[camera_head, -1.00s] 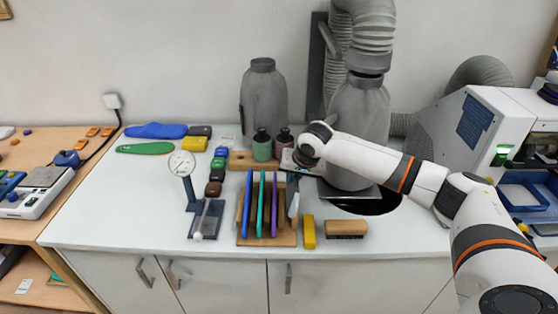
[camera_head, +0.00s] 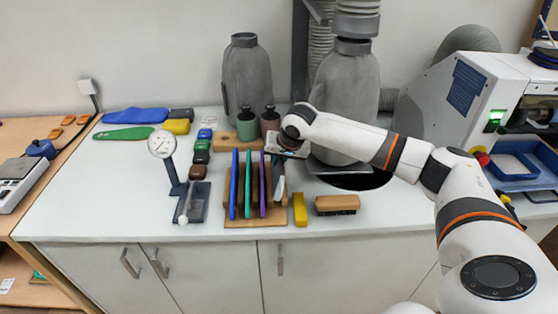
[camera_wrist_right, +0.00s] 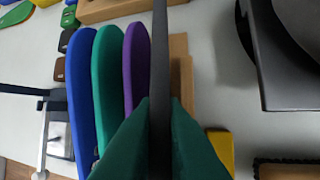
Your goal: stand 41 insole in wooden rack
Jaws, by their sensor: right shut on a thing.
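My right gripper (camera_head: 278,174) is over the right part of the wooden rack (camera_head: 256,219). In the wrist view its green fingers (camera_wrist_right: 160,115) are shut on a thin dark insole (camera_wrist_right: 160,60), seen edge-on. No size mark is readable on it. A blue insole (camera_head: 234,185), a green insole (camera_head: 247,185) and a purple insole (camera_head: 262,188) stand upright side by side in the rack. The held insole is just right of the purple one, roughly parallel to it. Whether its lower edge sits in a slot is hidden. My left gripper is out of view.
A yellow block (camera_head: 300,209) and a brush (camera_head: 337,205) lie right of the rack. A dial gauge (camera_head: 163,146) stands left. Two small bottles (camera_head: 247,124) are behind the rack, and a dark round opening (camera_head: 350,179) is to the right. The front counter strip is clear.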

